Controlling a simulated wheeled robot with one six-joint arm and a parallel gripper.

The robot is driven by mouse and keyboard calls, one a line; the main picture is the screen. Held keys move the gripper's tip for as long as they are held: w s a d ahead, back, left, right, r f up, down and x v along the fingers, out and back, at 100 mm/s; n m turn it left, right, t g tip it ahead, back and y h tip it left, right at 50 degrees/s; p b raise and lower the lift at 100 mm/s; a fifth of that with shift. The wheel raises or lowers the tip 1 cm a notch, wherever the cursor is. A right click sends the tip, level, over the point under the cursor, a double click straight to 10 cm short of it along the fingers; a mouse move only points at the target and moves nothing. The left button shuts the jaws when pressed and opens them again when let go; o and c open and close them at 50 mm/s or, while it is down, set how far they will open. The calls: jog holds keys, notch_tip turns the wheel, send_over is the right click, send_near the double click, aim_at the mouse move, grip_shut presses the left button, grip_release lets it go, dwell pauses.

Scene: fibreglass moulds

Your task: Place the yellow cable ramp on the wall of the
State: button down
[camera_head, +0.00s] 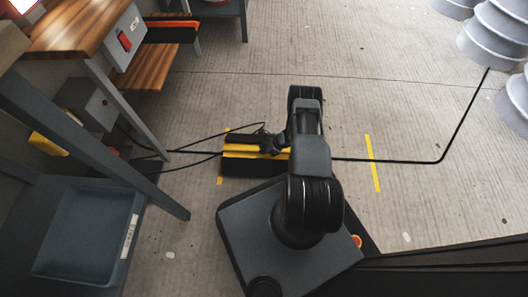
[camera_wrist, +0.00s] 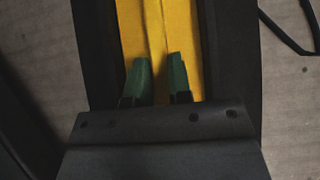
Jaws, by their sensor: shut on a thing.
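The yellow and black cable ramp (camera_head: 240,154) lies on or just above the concrete floor, left of my arm in the head view; I cannot tell which. Its right part is hidden behind my arm. In the wrist view its yellow top (camera_wrist: 160,28) runs up the picture between black sides. My gripper (camera_wrist: 161,65) has its two green fingertips over the yellow top, shut on the ramp's raised middle. In the head view my gripper (camera_head: 270,146) is small and partly hidden at the ramp. No clear wall spot for the ramp shows.
A black cable (camera_head: 400,161) runs along the floor to pale stacked round forms (camera_head: 490,35) at the right. Yellow floor tape (camera_head: 373,163) lies right of my arm. A wooden bench (camera_head: 80,28) and a grey bin (camera_head: 88,232) stand at the left. Floor behind the ramp is clear.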

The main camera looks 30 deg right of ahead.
jog(key=shift+w+f, duration=0.1)
jog(key=shift+f, duration=0.65)
jog(key=shift+f, duration=0.2)
jog(key=c, duration=1.1)
grip_release()
jog(key=shift+o, duration=0.2)
